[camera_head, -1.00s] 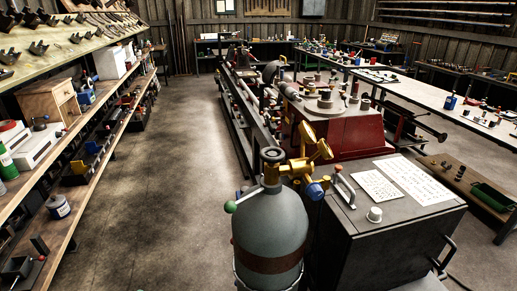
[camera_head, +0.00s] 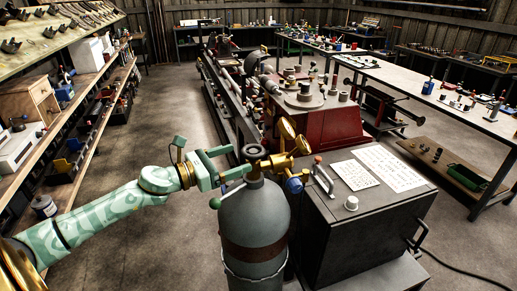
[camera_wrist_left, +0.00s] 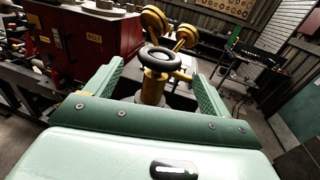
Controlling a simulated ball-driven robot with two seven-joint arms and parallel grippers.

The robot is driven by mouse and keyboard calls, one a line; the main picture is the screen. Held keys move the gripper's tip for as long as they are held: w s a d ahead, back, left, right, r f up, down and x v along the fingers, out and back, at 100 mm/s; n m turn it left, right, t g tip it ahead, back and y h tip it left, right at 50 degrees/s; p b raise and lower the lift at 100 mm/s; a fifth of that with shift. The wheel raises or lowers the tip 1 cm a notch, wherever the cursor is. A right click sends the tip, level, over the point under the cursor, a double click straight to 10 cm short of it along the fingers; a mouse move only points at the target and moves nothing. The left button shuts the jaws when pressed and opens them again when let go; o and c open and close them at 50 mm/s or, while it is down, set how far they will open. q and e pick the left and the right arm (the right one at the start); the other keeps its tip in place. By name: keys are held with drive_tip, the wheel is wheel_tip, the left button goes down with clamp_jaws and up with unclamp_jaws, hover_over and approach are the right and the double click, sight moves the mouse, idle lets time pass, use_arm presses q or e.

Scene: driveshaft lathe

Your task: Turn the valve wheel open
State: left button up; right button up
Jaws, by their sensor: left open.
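The valve wheel (camera_head: 253,151) is a small dark ring on a brass valve on top of a grey gas cylinder (camera_head: 254,215). My left gripper (camera_head: 236,162) is open and empty just left of the valve, its fingers pointing at it. In the left wrist view the black wheel (camera_wrist_left: 162,58) and its brass stem stand ahead, between the lines of the two open green fingers (camera_wrist_left: 157,72). I cannot tell whether the fingers overlap the wheel in depth; no grip shows. My right gripper is not in view.
Brass gauges (camera_head: 287,130) rise beside the valve, with a blue knob (camera_head: 294,185) nearby. A dark cabinet (camera_head: 345,225) stands close on the right, and a red lathe (camera_head: 325,125) behind. Shelves (camera_head: 75,150) line the left. The floor between is clear.

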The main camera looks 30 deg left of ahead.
sight(255, 148)
use_arm(q)
drive_tip(key=p+x, duration=0.1)
drive_tip(key=x, duration=0.6)
drive_tip(key=shift+r+p, duration=0.2)
drive_tip(key=shift+p, duration=0.15)
drive_tip(key=shift+w+d+f, duration=0.15)
drive_tip(key=shift+w+d, duration=0.05)
drive_tip(key=shift+w, duration=0.3)
drive_tip(key=c, duration=1)
